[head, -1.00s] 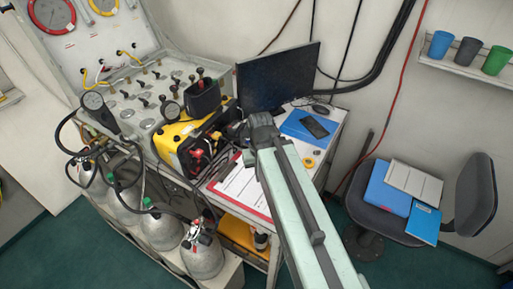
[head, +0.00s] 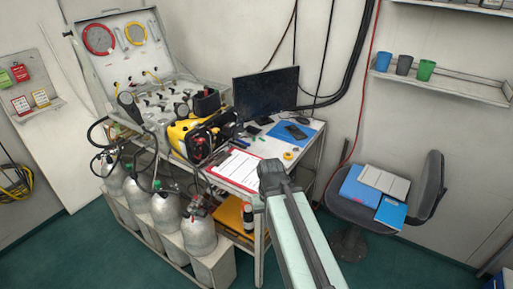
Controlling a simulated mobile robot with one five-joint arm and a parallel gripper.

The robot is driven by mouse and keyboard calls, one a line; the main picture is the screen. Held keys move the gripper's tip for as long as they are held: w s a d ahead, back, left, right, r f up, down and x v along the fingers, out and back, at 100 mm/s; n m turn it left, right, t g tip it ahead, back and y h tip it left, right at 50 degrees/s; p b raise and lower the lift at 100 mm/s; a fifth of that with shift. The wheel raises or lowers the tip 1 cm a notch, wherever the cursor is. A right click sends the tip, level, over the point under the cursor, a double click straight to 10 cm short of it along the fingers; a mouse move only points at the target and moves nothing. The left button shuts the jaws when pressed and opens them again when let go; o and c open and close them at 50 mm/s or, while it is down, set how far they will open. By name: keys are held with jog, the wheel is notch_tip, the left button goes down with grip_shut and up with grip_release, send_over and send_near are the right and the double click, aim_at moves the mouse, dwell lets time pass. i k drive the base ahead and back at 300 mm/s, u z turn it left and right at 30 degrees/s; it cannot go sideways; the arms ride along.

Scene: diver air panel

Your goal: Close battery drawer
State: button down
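A yellow and black unit (head: 185,138) stands at the left end of the desk, with red and black connectors on its near side. I cannot make out a battery drawer on it or elsewhere, so I cannot tell whether one is open. My arm reaches up from the bottom of the head view and ends in a dark joint in front of the desk. My gripper's fingers do not show.
Grey cylinders (head: 165,210) stand in a rack at left. A chair (head: 430,185) with blue folders stands at right. Green floor is clear in front.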

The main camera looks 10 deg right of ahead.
aim_at(238, 129)
jog(key=u, duration=0.45)
jog(key=i, duration=1)
jog(key=u, duration=0.55)
jog(key=k, duration=0.8)
jog(key=u, duration=0.15)
jog(key=i, duration=0.85)
jog(key=z, duration=0.1)
